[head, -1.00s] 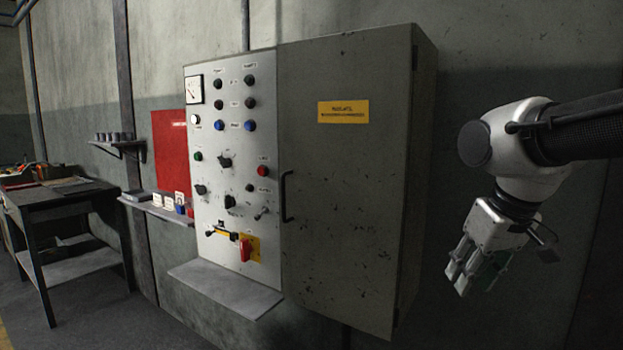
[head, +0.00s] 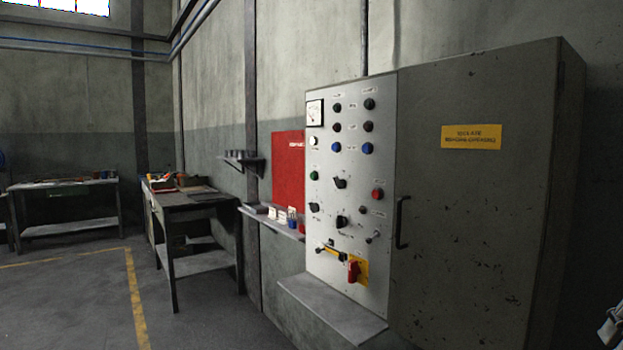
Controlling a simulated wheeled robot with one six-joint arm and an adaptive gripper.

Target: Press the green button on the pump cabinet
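The pump cabinet (head: 480,210) is a scuffed grey box on the right of the head view. Its control panel (head: 328,205) is on the left part, with a closed door on the right. The small green button (head: 314,175) sits near the panel's left edge, below a white lamp or button (head: 313,141). My gripper (head: 609,332) shows only as a sliver at the lower right edge, right of the cabinet and well away from the green button. Its fingers are mostly out of view, so I cannot tell whether it is open or shut.
A red button (head: 377,194), dark knobs and a red switch on a yellow plate (head: 355,269) share the panel. A grey ledge (head: 332,308) juts out below it. A workbench (head: 192,203) stands to the left. Floor (head: 90,300) is clear at the lower left.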

